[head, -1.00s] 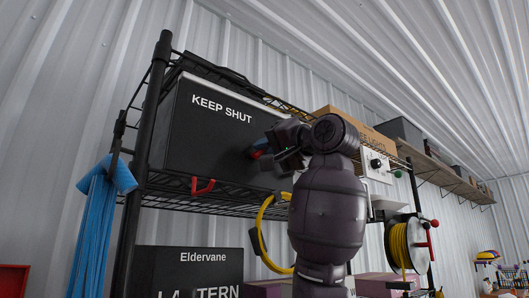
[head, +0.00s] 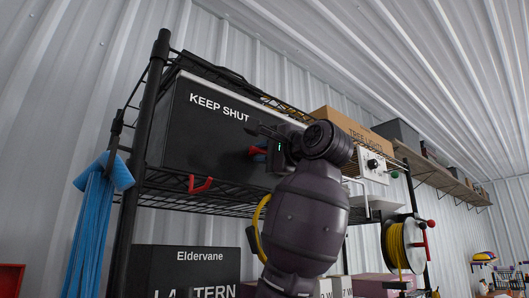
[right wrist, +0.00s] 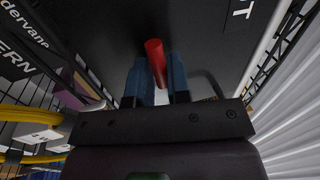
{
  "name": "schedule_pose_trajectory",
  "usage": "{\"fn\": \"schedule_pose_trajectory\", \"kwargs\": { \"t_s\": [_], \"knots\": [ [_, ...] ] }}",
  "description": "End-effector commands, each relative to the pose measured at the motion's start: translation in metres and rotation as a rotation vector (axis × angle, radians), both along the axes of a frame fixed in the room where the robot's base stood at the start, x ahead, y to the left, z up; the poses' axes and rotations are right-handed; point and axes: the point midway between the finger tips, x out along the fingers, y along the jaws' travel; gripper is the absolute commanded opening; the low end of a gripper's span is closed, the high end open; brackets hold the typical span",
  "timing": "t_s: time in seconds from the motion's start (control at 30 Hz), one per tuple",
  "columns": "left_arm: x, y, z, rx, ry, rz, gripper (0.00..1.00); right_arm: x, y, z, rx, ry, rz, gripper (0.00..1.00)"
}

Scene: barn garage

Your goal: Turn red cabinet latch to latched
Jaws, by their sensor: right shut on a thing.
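The cabinet is a black box marked "KEEP SHUT" (head: 218,107) on the upper wire shelf in the head view. Its red latch (head: 259,150) is on the lower right part of the front face and mostly hidden by my right gripper. In the right wrist view, the latch handle (right wrist: 155,60) is a short red bar standing out between two blue fingertips. My right gripper (right wrist: 157,80) is shut on it, close to the dark cabinet face. In the head view, the right gripper (head: 262,149) covers the cabinet's lower right corner. My left gripper is not in view.
A red hook (head: 200,185) hangs at the shelf's front edge. A yellow cable (head: 257,222) hangs behind my right arm. A cable reel (head: 402,246) and white control box (head: 371,165) are right.

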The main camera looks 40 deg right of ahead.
Motion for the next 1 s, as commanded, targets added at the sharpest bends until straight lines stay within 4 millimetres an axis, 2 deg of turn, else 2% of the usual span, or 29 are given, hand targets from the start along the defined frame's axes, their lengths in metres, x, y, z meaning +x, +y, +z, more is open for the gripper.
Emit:
{"fn": "schedule_pose_trajectory", "kwargs": {
  "t_s": [0.63, 0.67, 0.8, 1.0],
  "knots": [
    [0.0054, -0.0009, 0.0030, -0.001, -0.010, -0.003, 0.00, 0.0001, 0.0000, -0.0013, 0.051, 0.005, 0.001, 0.00],
    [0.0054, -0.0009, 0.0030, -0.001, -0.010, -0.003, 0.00, 0.0001, 0.0000, -0.0013, 0.051, 0.005, 0.001, 0.21],
    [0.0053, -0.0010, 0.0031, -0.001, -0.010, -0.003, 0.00, 0.0002, 0.0001, -0.0013, 0.050, 0.005, 0.001, 0.42],
    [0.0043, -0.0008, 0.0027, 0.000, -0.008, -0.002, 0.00, 0.0001, 0.0002, -0.0012, 0.049, 0.005, 0.001, 0.42]
  ]
}}
